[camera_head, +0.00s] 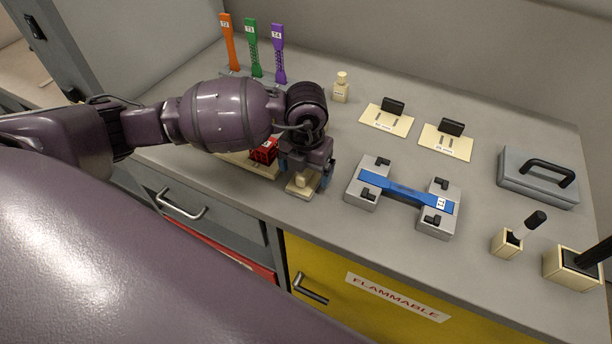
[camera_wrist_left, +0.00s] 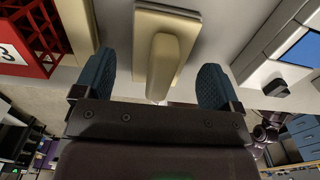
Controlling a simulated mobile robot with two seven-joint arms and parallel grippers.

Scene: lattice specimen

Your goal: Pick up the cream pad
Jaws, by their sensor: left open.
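The cream pad (camera_head: 299,188) sits on the grey bench near its front edge, a flat base with a raised block on top. In the left wrist view the cream pad (camera_wrist_left: 163,62) lies ahead, its block pointing towards the gripper. My left gripper (camera_head: 306,174) is open and empty right over the pad, partly hiding it in the head view. In the left wrist view the blue fingertips of the left gripper (camera_wrist_left: 155,82) stand apart on either side of the block, with gaps on both sides. My right gripper is not in view.
A red lattice block (camera_head: 264,151) stands close left of the gripper. To the right, a blue specimen (camera_head: 405,193) lies across a grey fixture (camera_head: 364,190). Behind are a small bottle (camera_head: 341,88) and two cream plates (camera_head: 388,121) with black pieces. The bench drops off in front.

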